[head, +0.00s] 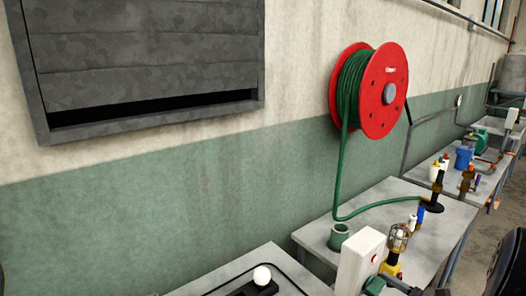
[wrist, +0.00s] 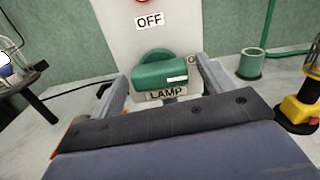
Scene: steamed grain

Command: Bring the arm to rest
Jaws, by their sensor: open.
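In the wrist view my gripper (wrist: 156,80) is open, its two grey fingers reaching forward on either side of a green switch handle (wrist: 165,72). The handle is on a pale box (wrist: 120,35) with an OFF label above and a LAMP label below. Nothing is visibly gripped; I cannot tell whether a finger touches the handle. In the head view the white box (head: 360,258) stands at the bottom, with a red button and a green part low on it. I cannot make out my gripper there.
A grey bench (head: 400,195) runs along the wall with a green cup (head: 339,237), a caged lamp (head: 398,240) and small bottles. A red hose reel (head: 385,92) hangs on the wall, its green hose trailing onto the bench.

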